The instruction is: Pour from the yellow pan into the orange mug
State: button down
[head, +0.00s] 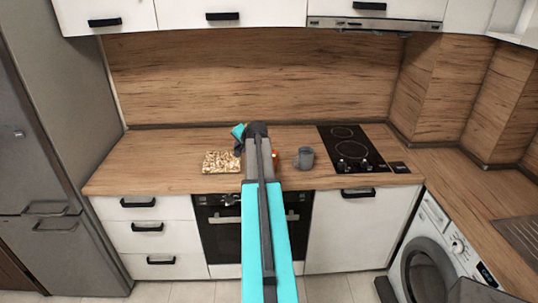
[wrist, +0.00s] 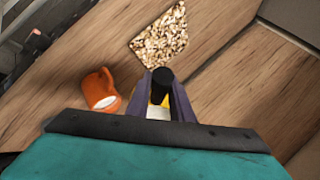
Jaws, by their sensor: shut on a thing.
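The yellow pan (wrist: 156,101) shows in the wrist view only as a small yellow patch between my fingers, with its black handle (wrist: 162,79) there too. My gripper (wrist: 165,98) is shut on the pan, apparently at the handle. Most of the pan is hidden behind my gripper, so its tilt cannot be told. The orange mug (wrist: 97,88) stands on the counter to the left of my gripper, apart from it, with a pale inside showing. In the head view only a sliver of the mug (head: 276,155) shows beside my arm. My gripper (head: 240,146) is mostly hidden there.
A pebbled mat (head: 221,162) lies left of my arm. A grey mug (head: 305,158) stands right of the orange mug. The black hob (head: 351,148) is farther right. The wooden splashback (head: 250,70) closes the back. The counter's left end (head: 130,165) is clear.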

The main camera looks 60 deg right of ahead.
jog(key=shift+w+r, duration=0.15)
jog(key=shift+w+p, duration=0.15)
jog(key=shift+p, duration=0.15)
jog(key=w+f+n+g, duration=0.1)
jog(key=w+f+g, duration=0.4)
jog(key=w+g, duration=0.2)
jog(key=shift+w+a+f+n, duration=0.15)
jog(key=shift+w+a+n, duration=0.15)
jog(key=shift+w, duration=0.35)
dwell(0.5)
jog(key=shift+a, duration=0.1)
dwell(0.9)
